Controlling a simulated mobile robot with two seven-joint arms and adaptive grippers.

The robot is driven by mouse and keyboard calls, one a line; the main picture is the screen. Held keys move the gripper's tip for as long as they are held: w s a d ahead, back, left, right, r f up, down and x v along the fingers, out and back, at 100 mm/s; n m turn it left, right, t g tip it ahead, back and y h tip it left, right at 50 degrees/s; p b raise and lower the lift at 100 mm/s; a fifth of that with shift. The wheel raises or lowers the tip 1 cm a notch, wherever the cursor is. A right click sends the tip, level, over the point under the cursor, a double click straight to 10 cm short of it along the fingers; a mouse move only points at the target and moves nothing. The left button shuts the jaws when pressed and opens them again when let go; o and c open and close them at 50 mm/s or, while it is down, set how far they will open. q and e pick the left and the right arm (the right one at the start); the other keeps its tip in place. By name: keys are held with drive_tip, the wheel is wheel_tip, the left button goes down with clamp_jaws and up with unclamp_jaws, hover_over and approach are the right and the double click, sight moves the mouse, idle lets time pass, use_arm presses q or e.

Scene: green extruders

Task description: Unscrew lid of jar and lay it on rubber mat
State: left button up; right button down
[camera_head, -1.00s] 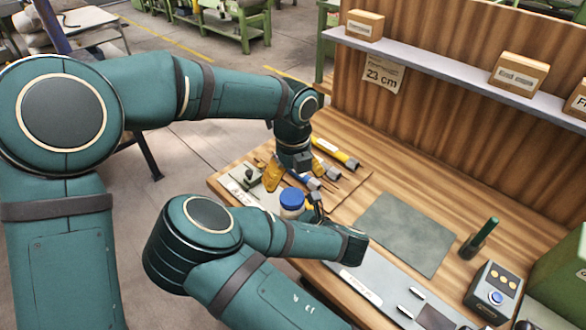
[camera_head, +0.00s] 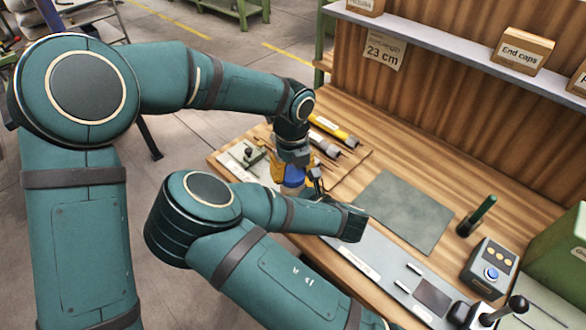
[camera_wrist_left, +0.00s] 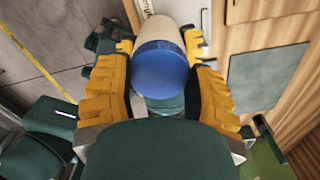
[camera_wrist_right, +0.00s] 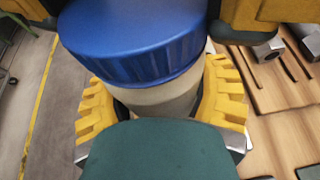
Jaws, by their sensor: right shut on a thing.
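The jar has a pale beige body (camera_wrist_right: 165,100) and a blue ribbed lid (camera_wrist_right: 135,40), which is on it. The lid also shows in the head view (camera_head: 293,177) and in the left wrist view (camera_wrist_left: 162,68). My right gripper (camera_wrist_right: 160,95) is shut on the jar's body below the lid. My left gripper (camera_wrist_left: 165,75) is open, with its yellow fingers on either side of the lid; it looks not closed on it. In the head view it hangs over the jar (camera_head: 287,170). The grey-green rubber mat (camera_head: 408,210) lies bare, right of the jar.
Tools with yellow and dark handles (camera_head: 332,132) lie on a board behind the jar. A green-handled tool in a stand (camera_head: 477,215) and a button box (camera_head: 490,268) are right of the mat. A grey strip (camera_head: 375,275) runs along the front. A shelf (camera_head: 450,50) with boxes is above.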

use_arm(q)
drive_tip(key=n, duration=0.3)
drive_tip(key=shift+d+n, duration=0.2)
drive_tip(key=shift+n, duration=0.2)
drive_tip(key=n, duration=0.4)
drive_tip(key=shift+c, duration=0.2)
drive_tip(key=n, duration=0.4)
drive_tip(key=shift+a, duration=0.1)
drive_tip(key=n, duration=0.4)
drive_tip(key=shift+a+n, duration=0.15)
drive_tip(key=shift+n, duration=0.25)
drive_tip(key=o, duration=1.1)
drive_tip(key=shift+r, duration=0.1)
